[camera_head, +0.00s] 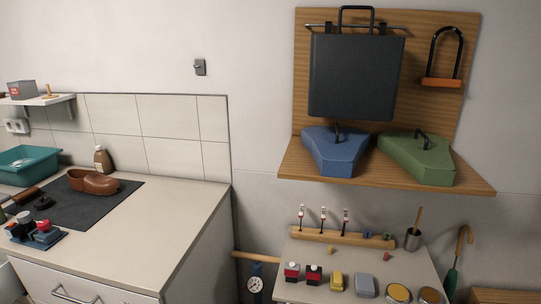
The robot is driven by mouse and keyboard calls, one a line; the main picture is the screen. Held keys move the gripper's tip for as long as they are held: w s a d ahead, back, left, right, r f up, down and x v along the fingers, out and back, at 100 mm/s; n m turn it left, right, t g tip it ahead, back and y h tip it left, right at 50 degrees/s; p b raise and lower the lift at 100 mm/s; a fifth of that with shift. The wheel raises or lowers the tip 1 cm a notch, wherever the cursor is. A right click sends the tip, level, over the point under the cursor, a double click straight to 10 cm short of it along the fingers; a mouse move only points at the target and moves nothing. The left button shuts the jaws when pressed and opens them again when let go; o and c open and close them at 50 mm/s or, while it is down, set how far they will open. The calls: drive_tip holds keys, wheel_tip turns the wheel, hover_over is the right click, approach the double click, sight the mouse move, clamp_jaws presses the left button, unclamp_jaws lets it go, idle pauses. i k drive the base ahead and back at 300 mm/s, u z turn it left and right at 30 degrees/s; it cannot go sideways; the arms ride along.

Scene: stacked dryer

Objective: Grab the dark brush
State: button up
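A small dark object (43,203), which looks like the dark brush, lies on the left part of the dark mat (105,212) on the left counter. It is too small to make out bristles. A brown elongated object (26,195), perhaps another brush, lies just beyond it to the left. A pair of brown shoes (100,184) sits on the back of the mat, to the right of the dark object. My gripper is not in view.
A teal basin (28,163) and a brown bottle (102,159) stand at the back of the counter (170,215). A blue tray with small items (38,235) is at the front left. The counter's right side is clear. A small table (350,259) holds several tins.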

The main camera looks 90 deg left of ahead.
sight(25, 197)
drive_tip(key=u, duration=0.55)
drive_tip(key=k, duration=0.25)
drive_tip(key=u, duration=3.6)
drive_tip(key=k, duration=0.3)
drive_tip(key=u, duration=0.9)
